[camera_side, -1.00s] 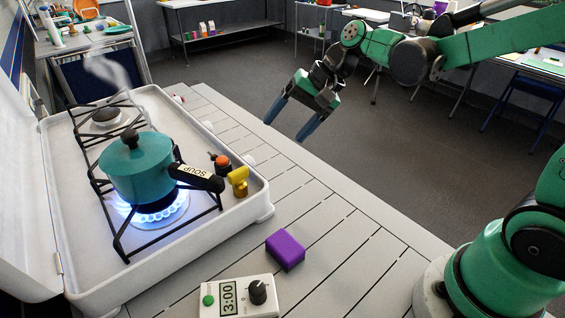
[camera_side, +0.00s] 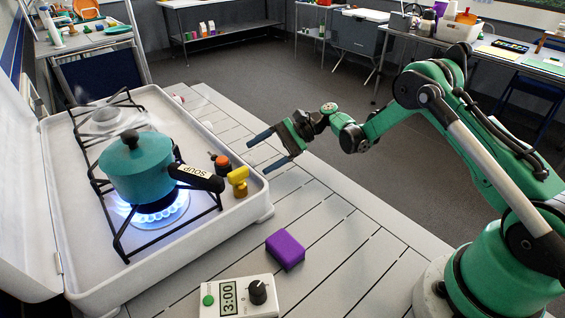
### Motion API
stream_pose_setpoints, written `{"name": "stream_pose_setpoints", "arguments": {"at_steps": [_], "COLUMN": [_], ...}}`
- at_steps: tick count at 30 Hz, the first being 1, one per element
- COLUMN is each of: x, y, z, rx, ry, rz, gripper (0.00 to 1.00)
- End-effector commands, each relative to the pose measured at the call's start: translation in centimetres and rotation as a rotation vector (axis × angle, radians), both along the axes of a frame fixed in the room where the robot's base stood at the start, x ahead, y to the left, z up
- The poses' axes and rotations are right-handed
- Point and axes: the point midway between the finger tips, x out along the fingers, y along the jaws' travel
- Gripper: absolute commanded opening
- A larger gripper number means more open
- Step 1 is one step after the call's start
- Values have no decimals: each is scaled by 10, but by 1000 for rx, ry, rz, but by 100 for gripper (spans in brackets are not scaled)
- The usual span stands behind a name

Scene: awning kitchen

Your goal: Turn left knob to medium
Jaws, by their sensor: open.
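The stove (camera_side: 245,212) is a white two-burner camping stove with its lid open at the left. Small pale knobs sit along its right-hand front edge: a far one with a reddish mark (camera_side: 179,98) and a middle one (camera_side: 208,125). A third pale knob (camera_side: 248,160) shows near the yellow valve. I cannot read any knob's setting. My gripper (camera_side: 258,158) is open, with its two dark blue fingers pointing left toward the stove's front edge near that third knob. It appears empty; whether it touches the knob is unclear.
A teal soup pot (camera_side: 137,168) stands on the lit near burner, with blue flame under it. A yellow valve (camera_side: 238,180) and an orange-topped jar (camera_side: 222,163) are by the front edge. A purple block (camera_side: 286,250) and a timer (camera_side: 238,297) lie on the slatted table.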

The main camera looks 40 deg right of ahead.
Motion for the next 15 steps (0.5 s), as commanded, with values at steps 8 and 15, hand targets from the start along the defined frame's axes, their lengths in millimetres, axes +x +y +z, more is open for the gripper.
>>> {"name": "stream_pose_setpoints", "arguments": {"at_steps": [8, 15], "x": [7, 7], "y": [25, 25], "z": [-9, -9], "rx": [-2, -2], "ry": [-1, -1], "rz": [-1, -2], "gripper": [73, 73]}}
